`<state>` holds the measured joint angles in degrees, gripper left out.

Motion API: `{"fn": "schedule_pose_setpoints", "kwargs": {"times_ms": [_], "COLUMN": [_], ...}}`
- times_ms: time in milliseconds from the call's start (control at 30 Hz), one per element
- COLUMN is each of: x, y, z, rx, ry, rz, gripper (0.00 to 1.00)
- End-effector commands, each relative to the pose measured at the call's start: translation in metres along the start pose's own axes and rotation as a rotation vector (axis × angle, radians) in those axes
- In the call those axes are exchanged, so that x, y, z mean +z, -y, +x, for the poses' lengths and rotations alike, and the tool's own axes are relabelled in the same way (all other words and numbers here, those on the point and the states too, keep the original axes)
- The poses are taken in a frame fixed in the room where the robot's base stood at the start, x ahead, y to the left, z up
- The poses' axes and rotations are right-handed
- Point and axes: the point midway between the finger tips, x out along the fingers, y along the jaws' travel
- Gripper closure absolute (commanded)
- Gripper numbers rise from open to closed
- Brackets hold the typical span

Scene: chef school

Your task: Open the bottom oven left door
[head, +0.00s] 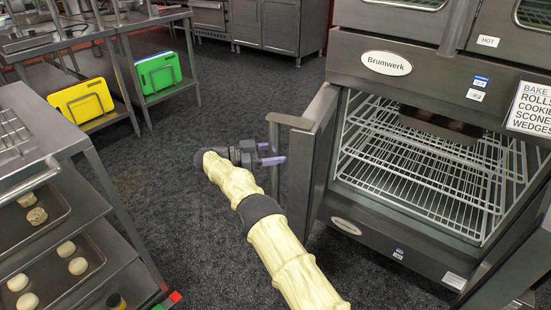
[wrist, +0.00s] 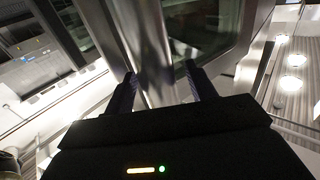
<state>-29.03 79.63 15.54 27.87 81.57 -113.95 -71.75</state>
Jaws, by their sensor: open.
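The bottom oven (head: 365,218) stands at the right of the head view with its wire racks exposed. Its left door (head: 312,165) is swung well out from the opening, and its edge faces me. The door's handle (head: 290,121) is on the outer, left side. My gripper (head: 271,160) is beside that handle, with its purple fingers pointing toward the door. In the wrist view my gripper (wrist: 160,80) is open, and a metal bar and the door's glass (wrist: 205,30) show between and beyond the fingers. I cannot tell whether the fingers touch the handle.
A dark pan (head: 438,124) sits on the oven's upper rack. The oven's right door (head: 510,262) also stands out at the lower right. A tray rack (head: 95,215) is at the left, and a steel table with yellow (head: 82,103) and green boards is behind. Dark floor (head: 165,165) lies clear between.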

Motion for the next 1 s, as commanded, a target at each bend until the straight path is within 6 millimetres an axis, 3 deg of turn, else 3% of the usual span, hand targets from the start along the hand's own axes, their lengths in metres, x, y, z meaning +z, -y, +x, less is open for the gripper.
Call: {"fn": "schedule_pose_setpoints", "kwargs": {"times_ms": [100, 300, 700, 733, 967, 1000], "x": [-0.028, -0.061, -0.071, -0.071, -0.077, -0.081], "y": [0.0, 0.0, 0.0, 0.0, -0.001, -0.001], "z": [0.001, 0.001, 0.0, 0.0, -0.005, -0.008], "rx": [0.001, 0.001, -0.001, -0.001, -0.013, -0.019], "ry": [0.0, -0.001, -0.002, -0.002, -0.004, -0.004], "rz": [0.002, 0.003, 0.001, 0.001, 0.02, 0.03], "gripper": [0.44, 0.44, 0.44, 0.46, 0.91, 0.93]}}
